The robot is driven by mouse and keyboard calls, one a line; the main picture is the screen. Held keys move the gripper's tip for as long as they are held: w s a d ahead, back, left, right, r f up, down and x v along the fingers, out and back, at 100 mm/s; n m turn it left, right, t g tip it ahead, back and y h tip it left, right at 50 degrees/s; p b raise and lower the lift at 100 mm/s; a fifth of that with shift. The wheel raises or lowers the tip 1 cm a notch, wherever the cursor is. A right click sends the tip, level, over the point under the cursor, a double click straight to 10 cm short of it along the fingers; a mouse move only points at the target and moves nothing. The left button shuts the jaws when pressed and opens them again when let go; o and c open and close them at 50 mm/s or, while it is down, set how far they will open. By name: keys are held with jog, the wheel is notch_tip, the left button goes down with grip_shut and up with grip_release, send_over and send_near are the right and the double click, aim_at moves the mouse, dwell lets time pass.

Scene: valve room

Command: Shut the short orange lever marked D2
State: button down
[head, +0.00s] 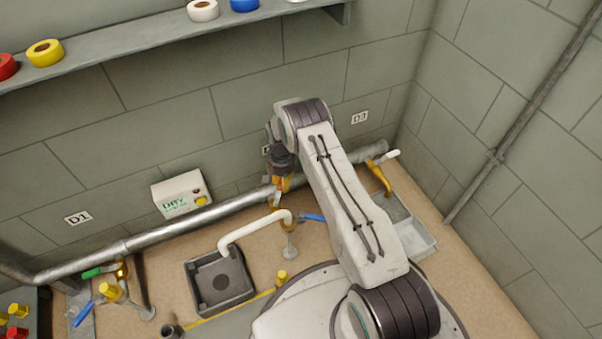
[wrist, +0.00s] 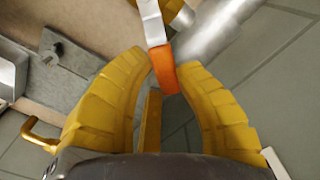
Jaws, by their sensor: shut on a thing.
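The short orange lever (wrist: 164,72) shows in the wrist view. Its orange grip lies between the tips of my yellow gripper fingers (wrist: 165,78), and its bare metal arm runs up out of the picture. My gripper (head: 279,184) is shut on the grip. In the head view it is at the wall pipe, where only a bit of the orange lever (head: 277,197) shows below the fingers. The D2 sign (head: 266,150) is mostly hidden behind my arm, so its text cannot be read.
The metal pipe (head: 190,217) runs along the wall. A white spout (head: 250,229) with a blue lever (head: 312,217) stands near my gripper, above a dark basin (head: 219,282). A white box (head: 181,193) hangs at left. A yellow tap (head: 380,177) is at right, by the D3 sign (head: 359,117).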

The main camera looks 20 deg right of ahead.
jog(key=s+d+m+p, duration=0.1)
jog(key=s+d+m, duration=0.2)
jog(key=s+m, duration=0.3)
jog(key=shift+s+f+m+p, duration=0.15)
jog(key=shift+m+p, duration=0.2)
jog(key=shift+m, duration=1.85)
jog(key=c, duration=0.9)
grip_release()
jog(key=shift+o, duration=0.2)
jog(key=shift+a, duration=0.1)
jog(key=shift+w, duration=0.2)
notch_tip(320, 180, up, 12)
jog(key=shift+s, duration=0.15)
